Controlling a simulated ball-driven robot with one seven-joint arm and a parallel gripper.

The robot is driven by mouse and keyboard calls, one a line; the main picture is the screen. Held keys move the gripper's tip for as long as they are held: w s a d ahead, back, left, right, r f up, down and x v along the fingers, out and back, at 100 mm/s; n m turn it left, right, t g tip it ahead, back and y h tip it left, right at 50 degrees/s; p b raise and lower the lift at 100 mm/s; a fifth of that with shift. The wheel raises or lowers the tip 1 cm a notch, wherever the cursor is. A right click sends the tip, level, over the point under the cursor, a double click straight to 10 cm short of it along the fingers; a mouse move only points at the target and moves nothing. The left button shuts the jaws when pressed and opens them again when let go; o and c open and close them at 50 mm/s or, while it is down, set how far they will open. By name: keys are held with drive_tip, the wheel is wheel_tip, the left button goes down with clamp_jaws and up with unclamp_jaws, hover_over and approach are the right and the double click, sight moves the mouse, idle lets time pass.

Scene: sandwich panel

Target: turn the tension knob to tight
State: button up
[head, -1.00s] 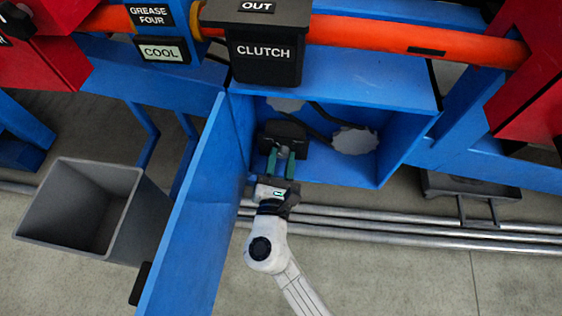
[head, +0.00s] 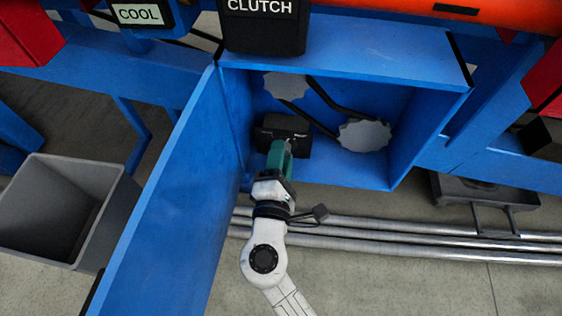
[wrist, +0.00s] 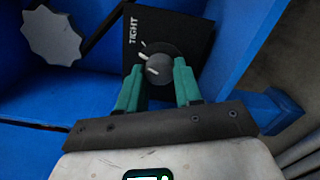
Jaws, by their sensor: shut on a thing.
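The tension knob (wrist: 159,66) is a small dark round knob with a white line on its face, on a black block (head: 284,124) in the left part of an open blue box. The word TIGHT (wrist: 133,30) is on the block, and short white marks lie between it and the knob's middle in the wrist view. My gripper (wrist: 158,72) has its green fingers on either side of the knob and is shut on it. In the head view my gripper (head: 284,148) hides most of the knob.
The blue door (head: 165,185) stands open left of my arm. The CLUTCH box (head: 265,28) hangs above. A grey bin (head: 60,205) and silver pipes (head: 400,240) are outside the box.

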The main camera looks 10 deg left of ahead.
drive_tip(key=shift+m+b, duration=0.55)
drive_tip(key=shift+m, duration=1.55)
drive_tip(key=shift+f, duration=0.1)
drive_tip(key=o, duration=1)
drive_tip(key=shift+o, duration=0.2)
drive_tip(key=s+p, duration=0.3)
drive_tip(key=s, duration=0.8)
drive_tip(key=shift+a, duration=0.2)
drive_tip(key=shift+w, duration=0.1)
